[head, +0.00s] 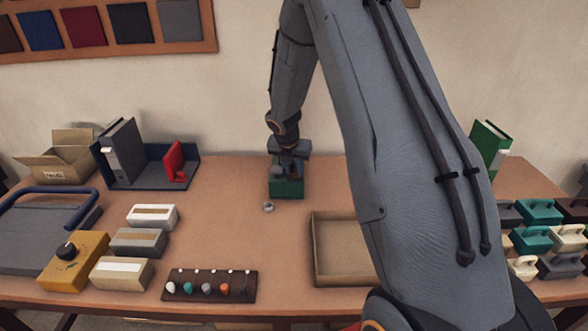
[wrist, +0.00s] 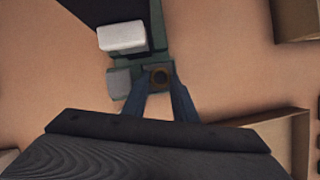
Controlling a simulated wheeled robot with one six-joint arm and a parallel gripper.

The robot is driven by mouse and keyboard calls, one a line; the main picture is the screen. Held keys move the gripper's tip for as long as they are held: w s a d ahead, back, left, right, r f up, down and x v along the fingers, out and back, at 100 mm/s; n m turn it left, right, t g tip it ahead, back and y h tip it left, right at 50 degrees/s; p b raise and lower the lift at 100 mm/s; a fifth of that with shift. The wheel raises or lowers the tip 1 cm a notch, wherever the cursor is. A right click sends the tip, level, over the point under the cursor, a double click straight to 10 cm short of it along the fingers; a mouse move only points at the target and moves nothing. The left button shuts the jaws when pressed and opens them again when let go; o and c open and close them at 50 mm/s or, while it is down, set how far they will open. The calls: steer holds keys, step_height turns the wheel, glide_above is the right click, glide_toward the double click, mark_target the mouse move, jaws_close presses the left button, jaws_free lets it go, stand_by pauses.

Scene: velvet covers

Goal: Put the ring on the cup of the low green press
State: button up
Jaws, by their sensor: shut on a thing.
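The low green press (head: 287,188) stands on the table beyond the middle, partly covered by my arm in the head view. In the wrist view its green body (wrist: 140,57) lies under my gripper, with a pale grey block to the left. My gripper (wrist: 160,84) is shut on a small brown ring (wrist: 160,77) with a dark centre, held between the fingertips. The ring appears over or at the press; I cannot tell whether it touches the cup, which I cannot make out beneath it. In the head view my gripper (head: 287,163) hides the ring.
A small pale round piece (head: 268,207) lies on the table in front of the press. An open tray (head: 318,262) is at right front. A dark rack (head: 210,297) of coloured knobs and several small boxes (head: 138,241) stand at left. A blue bin (head: 193,160) stands left of the press.

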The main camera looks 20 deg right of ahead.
steer(key=shift+f, duration=0.4)
steer(key=shift+f, duration=0.2)
steer(key=o, duration=0.8)
